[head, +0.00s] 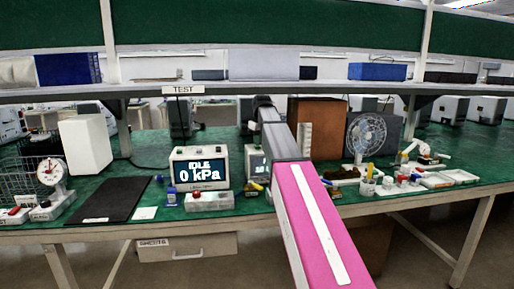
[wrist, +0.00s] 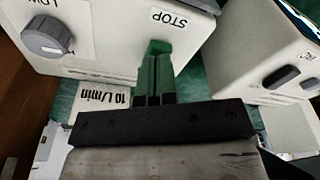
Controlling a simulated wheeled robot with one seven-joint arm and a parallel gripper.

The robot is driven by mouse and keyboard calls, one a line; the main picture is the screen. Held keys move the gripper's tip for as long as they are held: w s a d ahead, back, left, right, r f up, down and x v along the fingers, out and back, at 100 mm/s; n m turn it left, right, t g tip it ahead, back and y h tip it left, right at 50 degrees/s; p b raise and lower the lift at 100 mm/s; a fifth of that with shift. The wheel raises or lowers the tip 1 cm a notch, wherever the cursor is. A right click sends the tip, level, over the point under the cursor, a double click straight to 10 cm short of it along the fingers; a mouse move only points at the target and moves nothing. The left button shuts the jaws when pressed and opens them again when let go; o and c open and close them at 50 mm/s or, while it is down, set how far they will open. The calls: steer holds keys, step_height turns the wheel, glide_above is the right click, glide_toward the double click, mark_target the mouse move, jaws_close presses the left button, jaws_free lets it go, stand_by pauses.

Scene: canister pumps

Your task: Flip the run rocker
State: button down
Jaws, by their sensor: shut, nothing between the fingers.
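In the wrist view a white box (wrist: 110,30) carries a grey knob (wrist: 47,37) beside LOW lettering and a STOP label (wrist: 169,18). My gripper (wrist: 156,75) is shut, its fingers reaching to the box face just beside that label. A bright green piece (wrist: 160,46) shows at the fingertips. I cannot tell whether it is the run rocker or part of the fingers, or whether they touch. In the head view a display unit (head: 202,169) reads IDLE and 0 kPa. A smaller white box (head: 257,163) beside it is partly behind my arm; my gripper is hidden there.
A second white box (wrist: 262,45) with a dark switch (wrist: 281,76) stands close on the right in the wrist view. A 10 L/min card (wrist: 103,96) lies near the fingers. In the head view a brown box (head: 316,125) and a fan (head: 367,137) stand right of my arm.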

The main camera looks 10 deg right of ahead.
steer(key=shift+f, duration=0.5)
stand_by(0.4)
steer(key=shift+r, duration=3.5)
